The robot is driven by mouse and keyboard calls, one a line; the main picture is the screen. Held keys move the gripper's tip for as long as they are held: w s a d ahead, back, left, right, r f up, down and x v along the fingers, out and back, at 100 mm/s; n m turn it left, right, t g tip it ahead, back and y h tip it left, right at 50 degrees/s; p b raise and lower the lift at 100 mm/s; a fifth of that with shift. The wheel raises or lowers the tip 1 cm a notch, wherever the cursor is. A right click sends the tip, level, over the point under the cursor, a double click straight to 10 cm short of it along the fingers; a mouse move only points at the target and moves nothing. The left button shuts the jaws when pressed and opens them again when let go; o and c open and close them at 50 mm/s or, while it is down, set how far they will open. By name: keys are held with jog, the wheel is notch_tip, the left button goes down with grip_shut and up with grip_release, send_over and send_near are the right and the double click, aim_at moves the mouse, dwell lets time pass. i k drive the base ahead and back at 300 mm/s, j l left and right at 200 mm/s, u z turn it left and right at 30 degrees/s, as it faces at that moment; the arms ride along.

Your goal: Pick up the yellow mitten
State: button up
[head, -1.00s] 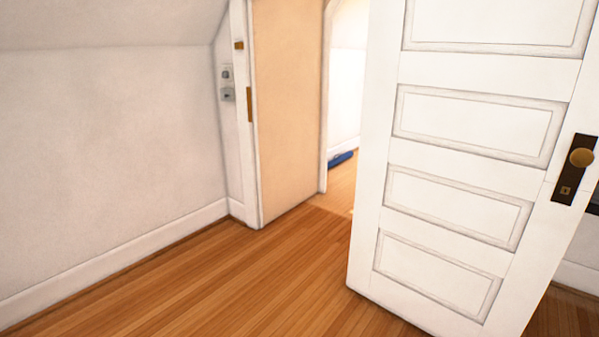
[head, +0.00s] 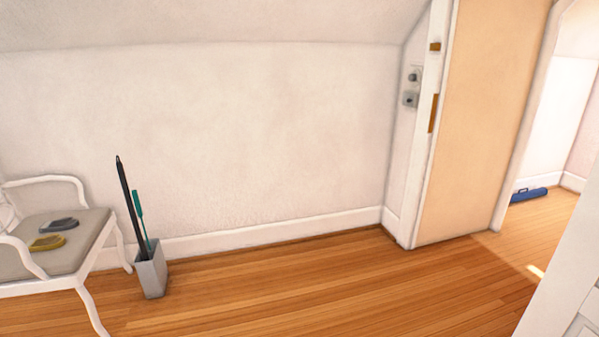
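A small yellow mitten-like item (head: 47,242) lies on the grey seat of a white armchair (head: 95,236) at the left edge of the head view. A similar grey item (head: 60,225) lies on the seat just behind it. Both are small in the picture, so their details are hard to tell. My gripper is not in view.
A grey umbrella stand (head: 151,273) holding a black and a green long item stands right of the chair. Wooden floor (head: 330,285) is clear in the middle. A doorway with a blue object (head: 530,194) beyond and a white door (head: 575,285) are at right.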

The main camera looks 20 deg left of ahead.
aim_at(49, 242)
jog(key=i+j+u, duration=0.2)
jog(key=i+u, duration=0.55)
jog(key=i, duration=0.15)
jog(key=i+u, duration=0.75)
jog(key=i+l+u, duration=0.1)
jog(key=i+u, duration=0.25)
jog(key=i, duration=0.25)
jog(key=i+l+u, duration=0.2)
jog(key=i+u, duration=0.15)
jog(key=i+j+u, duration=0.25)
jog(key=i+u, duration=0.6)
jog(key=i+j, duration=0.2)
jog(key=i, duration=0.15)
